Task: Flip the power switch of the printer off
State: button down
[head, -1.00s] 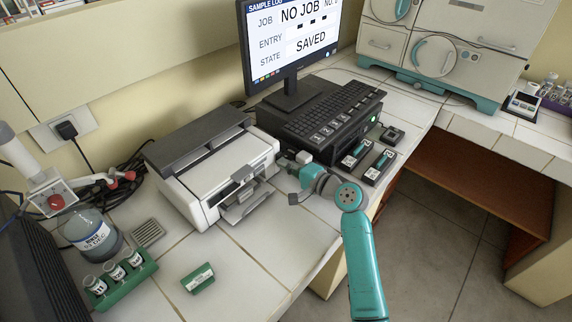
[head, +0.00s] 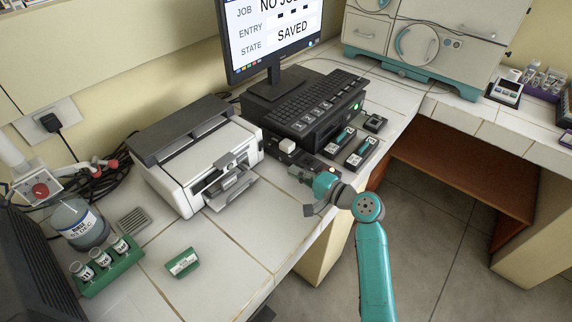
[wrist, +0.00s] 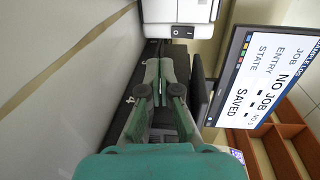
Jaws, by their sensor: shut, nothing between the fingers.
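The white printer (head: 180,178) with a dark grey top stands on the tiled bench, left of centre in the head view. Its side shows at the top of the wrist view (wrist: 180,11). A small dark rocker switch (wrist: 176,32) with a pale mark sits low on that side. My gripper (wrist: 160,64) is shut and empty, its fingertips pointing toward the printer and below the switch in the picture. In the head view my gripper (head: 297,172) is right of the printer, apart from it, its fingers partly hidden by the wrist.
A dark box with a keyboard (head: 320,105) and a monitor (head: 275,40) stand behind my gripper. Two teal-marked modules (head: 362,152) lie to the right. A green vial rack (head: 112,268) and a small green block (head: 182,262) are front left.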

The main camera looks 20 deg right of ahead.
jog(key=shift+f+v, duration=0.15)
jog(key=shift+v, duration=0.6)
jog(key=shift+f+v, duration=0.2)
jog(key=shift+v, duration=0.55)
jog(key=shift+s, duration=0.1)
